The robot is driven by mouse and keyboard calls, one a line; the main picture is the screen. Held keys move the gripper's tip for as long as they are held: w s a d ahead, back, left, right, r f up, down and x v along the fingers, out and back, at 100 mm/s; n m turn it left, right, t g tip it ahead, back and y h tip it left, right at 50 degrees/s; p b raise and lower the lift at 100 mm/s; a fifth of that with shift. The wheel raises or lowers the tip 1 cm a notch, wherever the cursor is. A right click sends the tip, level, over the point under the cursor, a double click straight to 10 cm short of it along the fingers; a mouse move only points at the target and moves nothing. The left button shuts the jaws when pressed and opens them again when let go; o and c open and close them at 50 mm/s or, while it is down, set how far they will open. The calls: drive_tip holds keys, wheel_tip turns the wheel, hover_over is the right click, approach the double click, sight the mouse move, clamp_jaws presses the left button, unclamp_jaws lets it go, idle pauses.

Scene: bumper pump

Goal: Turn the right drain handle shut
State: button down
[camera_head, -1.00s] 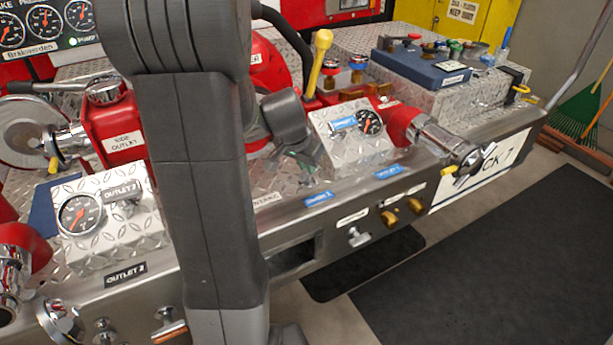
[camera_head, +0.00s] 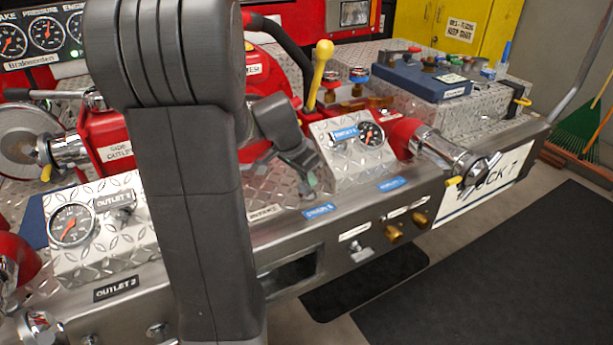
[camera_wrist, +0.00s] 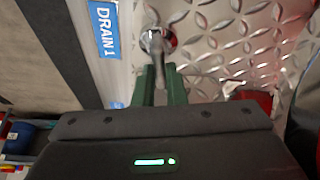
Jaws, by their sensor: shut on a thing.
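The drain handle (camera_wrist: 156,42) is a small chrome lever in the wrist view, beside a blue "DRAIN 1" label (camera_wrist: 104,28) and diamond plate. My gripper (camera_wrist: 162,78) has its two green fingers shut on the lever's lower end. In the head view my gripper (camera_head: 308,182) reaches down to the plate behind the bumper's edge, close to a blue label (camera_head: 319,210). There the handle is mostly hidden by my gripper.
A gauge box (camera_head: 345,150) and a red-and-chrome outlet (camera_head: 440,150) stand just right of my gripper. A yellow-knobbed lever (camera_head: 320,72) rises behind it. Brass knobs (camera_head: 392,231) sit on the bumper's front. A dark mat (camera_head: 500,270) lies on the clear floor.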

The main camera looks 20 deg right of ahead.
drive_tip(key=c, duration=1.5)
unclamp_jaws()
drive_tip(key=p+v, duration=0.2)
drive_tip(key=v, duration=1.1)
drive_tip(key=shift+s+a+r, duration=0.1)
drive_tip(key=shift+a+r, duration=0.1)
drive_tip(key=shift+r, duration=0.2)
